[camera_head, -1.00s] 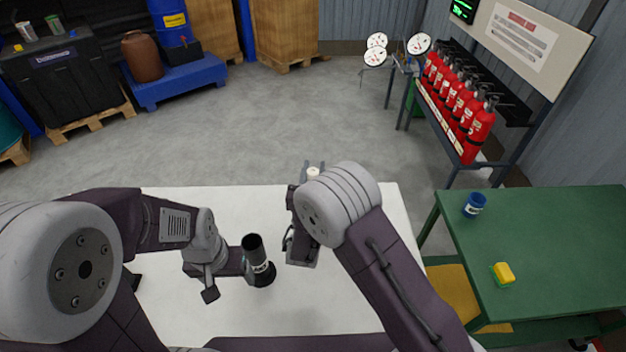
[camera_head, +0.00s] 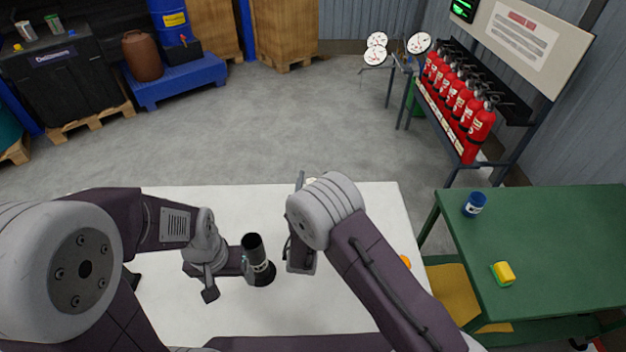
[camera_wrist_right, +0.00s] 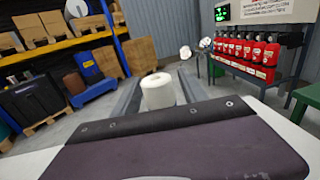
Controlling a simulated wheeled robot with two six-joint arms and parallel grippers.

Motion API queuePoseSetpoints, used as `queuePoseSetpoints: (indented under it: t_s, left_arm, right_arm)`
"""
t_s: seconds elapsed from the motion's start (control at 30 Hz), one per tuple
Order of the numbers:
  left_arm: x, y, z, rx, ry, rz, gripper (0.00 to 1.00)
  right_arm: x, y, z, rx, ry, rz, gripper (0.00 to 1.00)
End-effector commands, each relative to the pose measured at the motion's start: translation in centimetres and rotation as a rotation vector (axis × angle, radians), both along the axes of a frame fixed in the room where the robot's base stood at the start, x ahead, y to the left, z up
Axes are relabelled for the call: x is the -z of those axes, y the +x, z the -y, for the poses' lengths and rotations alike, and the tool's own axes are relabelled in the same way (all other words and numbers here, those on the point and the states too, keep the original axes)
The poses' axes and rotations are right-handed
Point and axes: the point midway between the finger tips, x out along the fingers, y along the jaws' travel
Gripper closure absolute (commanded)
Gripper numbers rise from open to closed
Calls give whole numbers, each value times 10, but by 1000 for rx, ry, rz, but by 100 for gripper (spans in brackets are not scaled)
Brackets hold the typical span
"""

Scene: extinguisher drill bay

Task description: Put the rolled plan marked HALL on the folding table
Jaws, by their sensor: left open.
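A white roll (camera_wrist_right: 158,92) with a hole in its end sits upright between the fingers of my right gripper (camera_wrist_right: 160,90) in the right wrist view. The fingers appear closed on its sides; no marking is readable. In the head view only a sliver of the roll (camera_head: 311,180) shows behind my right wrist. My left gripper (camera_head: 229,281) is open low over the white table (camera_head: 170,310), beside a black upright cylinder (camera_head: 254,248) with a pale label. A green table (camera_head: 570,240) stands at the right. I cannot tell which table is the folding one.
A blue cup (camera_head: 474,204) and a yellow-green sponge (camera_head: 502,274) are on the green table. A small orange thing (camera_head: 405,261) shows beside my right arm. Red extinguishers (camera_head: 465,105) stand on a rack behind. The grey floor (camera_head: 270,120) between is clear.

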Motion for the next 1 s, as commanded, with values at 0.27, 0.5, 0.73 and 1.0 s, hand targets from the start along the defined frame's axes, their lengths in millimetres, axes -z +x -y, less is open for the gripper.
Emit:
queuePoseSetpoints:
  t_s: [0.27, 0.5, 0.73, 1.0]
  left_arm:
    - [-4, 0, 0, 0, 0, 0, 26]
    - [5, 0, 0, 0, 0, 0, 26]
    - [10, 0, 0, 0, 0, 0, 26]
    - [11, 0, 0, 0, 0, 0, 26]
  right_arm:
    - [-4, -3, -1, -1, -1, -1, 50]
    - [-1, -52, -9, -6, -2, -3, 50]
    - [-2, -101, -15, -6, -1, 0, 50]
    - [-3, -120, -16, 0, 0, 0, 50]
